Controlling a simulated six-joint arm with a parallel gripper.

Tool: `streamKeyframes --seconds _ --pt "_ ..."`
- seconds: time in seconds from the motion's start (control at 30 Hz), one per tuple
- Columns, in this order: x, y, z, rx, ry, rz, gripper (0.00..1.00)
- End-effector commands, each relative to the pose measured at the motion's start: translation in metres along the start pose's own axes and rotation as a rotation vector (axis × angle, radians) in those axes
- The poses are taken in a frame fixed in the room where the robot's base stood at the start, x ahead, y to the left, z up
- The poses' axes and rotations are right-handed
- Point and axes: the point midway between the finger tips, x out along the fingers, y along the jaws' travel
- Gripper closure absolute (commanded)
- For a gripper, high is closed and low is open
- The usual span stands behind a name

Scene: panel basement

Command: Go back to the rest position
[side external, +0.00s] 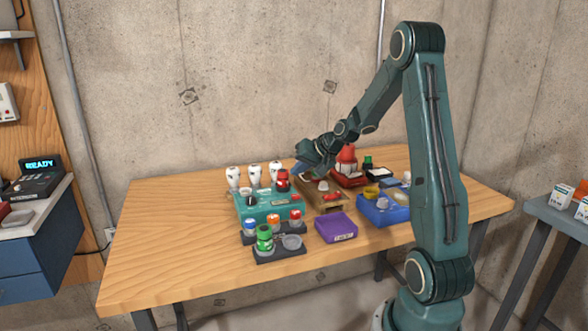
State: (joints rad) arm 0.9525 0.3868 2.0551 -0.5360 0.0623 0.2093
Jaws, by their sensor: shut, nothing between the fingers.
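My gripper (309,170) is shut and empty. It hangs above the wooden table (160,215), over the rear part of a brown tray (331,208) with red pieces in it. The gripper is small and dark here, and its fingertips are partly hard to make out. My arm reaches in from the right, with the upper link raised and the forearm sloping down to the left.
A teal box (265,208) with coloured knobs, white bulbs (233,177), a dark holder (278,252), a purple tray (336,228), a blue tray (385,213) and a red item (346,158) crowd the middle. The table's left end is clear.

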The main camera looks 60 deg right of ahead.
Motion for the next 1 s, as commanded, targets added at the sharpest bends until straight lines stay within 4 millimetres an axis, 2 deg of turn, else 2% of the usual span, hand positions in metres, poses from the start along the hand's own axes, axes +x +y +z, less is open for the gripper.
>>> streamKeyframes --seconds 0.57,0.77,1.0 --pt "-0.001 -0.004 0.002 -0.01 -0.005 0.0 1.0" --pt "-0.013 -0.03 0.014 -0.077 -0.035 0.004 1.0" --pt "-0.044 -0.084 0.05 -0.232 -0.102 0.016 1.0"
